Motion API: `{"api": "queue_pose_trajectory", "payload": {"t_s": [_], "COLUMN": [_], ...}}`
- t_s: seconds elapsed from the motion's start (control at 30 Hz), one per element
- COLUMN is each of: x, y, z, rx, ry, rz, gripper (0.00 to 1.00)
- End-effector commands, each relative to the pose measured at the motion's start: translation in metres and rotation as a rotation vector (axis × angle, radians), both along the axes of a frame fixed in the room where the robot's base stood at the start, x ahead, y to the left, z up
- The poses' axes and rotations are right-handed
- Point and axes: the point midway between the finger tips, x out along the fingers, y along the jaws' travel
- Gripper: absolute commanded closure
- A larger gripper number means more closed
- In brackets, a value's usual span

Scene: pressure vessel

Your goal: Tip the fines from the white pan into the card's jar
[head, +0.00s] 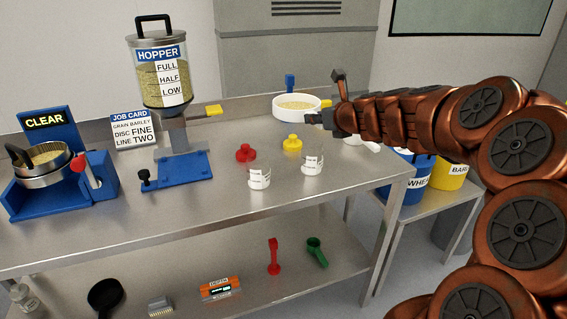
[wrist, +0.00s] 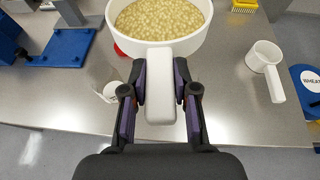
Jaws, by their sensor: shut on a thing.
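My gripper (wrist: 160,90) is shut on the handle of the white pan (wrist: 200,42), which holds pale yellow grainy material (wrist: 160,18). In the head view the white pan (head: 297,114) is held up above the rear right of the bench and looks about level. Two clear labelled jars stand upright on the bench, a left jar (head: 259,178) and a right jar (head: 312,162). Their label text is too small to read. The job card (head: 134,130) reads grain barley, disc fine, line two. A jar's white label (wrist: 110,92) shows left of my gripper in the wrist view.
A red lid (head: 246,153) and a yellow lid (head: 292,144) lie behind the jars. The hopper (head: 160,75) stands on a blue base. A blue sieve unit (head: 65,190) is at left. A white scoop (wrist: 265,60) lies right of the pan.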

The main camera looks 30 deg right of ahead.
Motion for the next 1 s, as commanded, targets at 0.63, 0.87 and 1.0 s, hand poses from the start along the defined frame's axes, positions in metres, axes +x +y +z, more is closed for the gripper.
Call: {"api": "queue_pose_trajectory", "payload": {"t_s": [0.63,0.87,1.0], "x": [0.004,0.000,-0.004], "y": [0.061,0.079,0.088], "z": [-0.045,-0.062,-0.071], "rx": [0.003,0.005,0.004], "ry": [-0.003,-0.003,-0.004], "rz": [-0.071,-0.078,-0.088], "gripper": [1.00,1.00,1.00]}}
